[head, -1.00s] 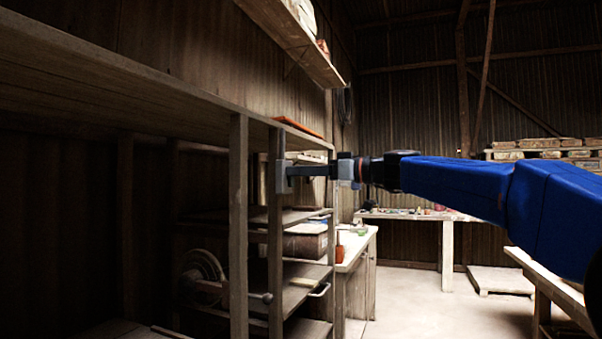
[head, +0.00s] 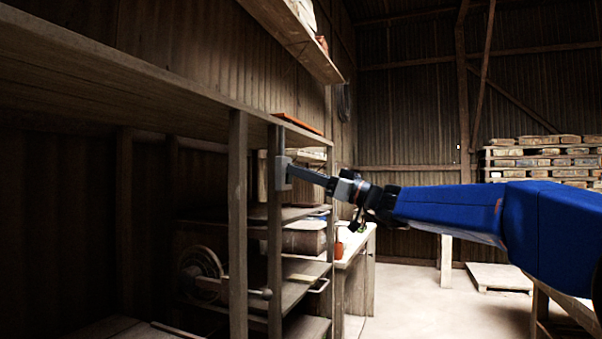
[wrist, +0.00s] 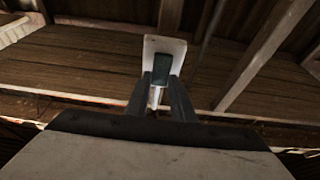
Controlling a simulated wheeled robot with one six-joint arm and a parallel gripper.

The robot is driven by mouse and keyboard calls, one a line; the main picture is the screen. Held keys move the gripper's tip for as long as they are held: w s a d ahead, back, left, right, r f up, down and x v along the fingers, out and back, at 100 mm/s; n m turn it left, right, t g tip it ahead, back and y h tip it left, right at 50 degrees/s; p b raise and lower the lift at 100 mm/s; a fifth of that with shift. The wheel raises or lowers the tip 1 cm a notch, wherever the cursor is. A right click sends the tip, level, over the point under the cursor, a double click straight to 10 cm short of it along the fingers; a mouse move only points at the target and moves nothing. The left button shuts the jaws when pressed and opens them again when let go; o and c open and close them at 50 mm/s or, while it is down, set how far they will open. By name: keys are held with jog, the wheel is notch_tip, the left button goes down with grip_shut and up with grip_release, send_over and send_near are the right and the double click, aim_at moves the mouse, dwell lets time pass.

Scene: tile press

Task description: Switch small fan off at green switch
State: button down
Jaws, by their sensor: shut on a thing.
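The switch is a pale box (head: 280,173) on a wooden post in the head view. In the wrist view its light plate (wrist: 178,47) has a dark green face (wrist: 161,63). A small pale lever (wrist: 155,97) stands out from it between my fingers. My gripper (head: 292,171) reaches it from the right, with the fingers sloping up towards the box. In the wrist view my gripper (wrist: 160,82) is shut on the lever, and the fingertips hide part of the green face. I cannot make out a small fan for certain.
Wooden shelving with posts (head: 238,220) stands close on the left, with a round wheel (head: 200,270) in it. A wall shelf (head: 296,35) is above. A workbench (head: 356,243) and a stack of pallets (head: 545,158) stand further back.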

jog(key=c, duration=1.5)
grip_release()
jog(key=shift+d, duration=0.1)
jog(key=v, duration=1.7)
jog(key=shift+s+d+f, duration=0.1)
jog(key=shift+f, duration=0.05)
jog(key=s+a+f+m+g+h, duration=0.1)
jog(key=s+f+m+g+h, duration=0.3)
jog(key=s+f, duration=0.65)
jog(key=s+a+f+m+t+h, duration=0.1)
jog(key=s+f+m+h, duration=0.35)
jog(key=f, duration=0.85)
jog(key=s+d+f+m+h, duration=0.1)
jog(key=s+d+f+h, duration=0.3)
jog(key=s+d+f, duration=0.2)
jog(key=s+d+f+m+h, duration=0.2)
jog(key=s+d+f+h, duration=0.2)
jog(key=s+d+f, duration=0.2)
jog(key=s+d+f+m+h, duration=0.2)
jog(key=s+d+f+h, duration=0.2)
jog(key=f, duration=0.6)
jog(key=shift+s+d+m, duration=0.25)
jog(key=shift+s+d, duration=1.05)
jog(key=shift+s, duration=0.2)
